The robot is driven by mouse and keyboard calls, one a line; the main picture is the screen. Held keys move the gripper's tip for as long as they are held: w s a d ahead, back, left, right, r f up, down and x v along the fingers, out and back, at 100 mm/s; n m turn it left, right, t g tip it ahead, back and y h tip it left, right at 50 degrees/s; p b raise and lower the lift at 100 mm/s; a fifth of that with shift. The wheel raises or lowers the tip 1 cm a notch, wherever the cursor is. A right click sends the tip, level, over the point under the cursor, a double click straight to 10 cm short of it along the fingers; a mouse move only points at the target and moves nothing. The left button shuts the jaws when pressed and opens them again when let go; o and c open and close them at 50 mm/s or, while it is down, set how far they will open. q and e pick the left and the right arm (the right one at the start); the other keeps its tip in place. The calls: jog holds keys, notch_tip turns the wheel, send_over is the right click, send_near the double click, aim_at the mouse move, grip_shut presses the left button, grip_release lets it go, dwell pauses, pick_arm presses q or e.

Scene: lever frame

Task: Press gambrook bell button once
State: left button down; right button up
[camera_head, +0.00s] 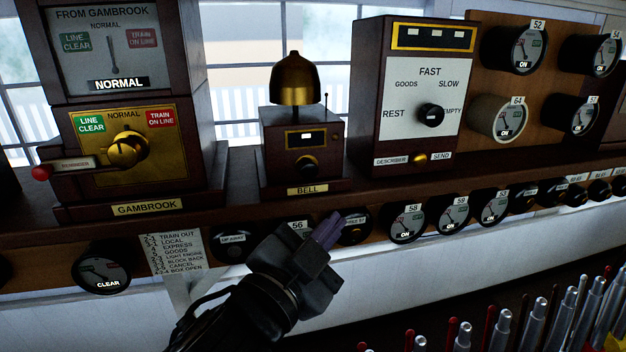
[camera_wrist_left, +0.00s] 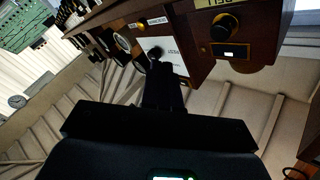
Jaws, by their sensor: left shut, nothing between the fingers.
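The bell unit (camera_head: 300,143) is a dark wooden box on the shelf. It has a brass dome on top, a gold BELL label below and a dark round button (camera_head: 306,166) with a brass rim on its front. In the left wrist view the unit is upside down at upper right, with its button (camera_wrist_left: 224,27) beside a small lit window. My left gripper (camera_head: 328,228) is shut and empty. It is below the shelf edge, below and slightly right of the bell button, apart from it. Its closed fingers (camera_wrist_left: 160,88) point toward the describer's face in the wrist view. My right gripper is out of view.
The Gambrook instrument (camera_head: 126,148) with its brass handle and red-tipped lever stands left. The describer box (camera_head: 408,100) with a black knob stands right. Round dials line the shelf's front edge (camera_head: 405,222). Several lever handles (camera_head: 535,320) rise at lower right.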

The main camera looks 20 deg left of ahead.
aim_at(309, 170)
pick_arm(q)
jog(key=r, duration=0.2)
jog(key=shift+s+r+t, duration=0.3)
jog(key=shift+s, duration=0.1)
jog(key=shift+a, duration=0.1)
jog(key=shift+w+a+p, duration=0.8)
jog(key=shift+w+a, duration=0.1)
jog(key=shift+w, duration=0.3)
jog(key=shift+w+a+p, duration=0.85)
jog(key=shift+w, duration=0.3)
jog(key=shift+w+a+p, duration=0.8)
jog(key=shift+w+a, duration=0.1)
jog(key=shift+w, duration=0.3)
jog(key=shift+w+a, duration=0.1)
jog(key=shift+w, duration=0.05)
jog(key=shift+w+a, duration=0.1)
jog(key=shift+w, duration=0.1)
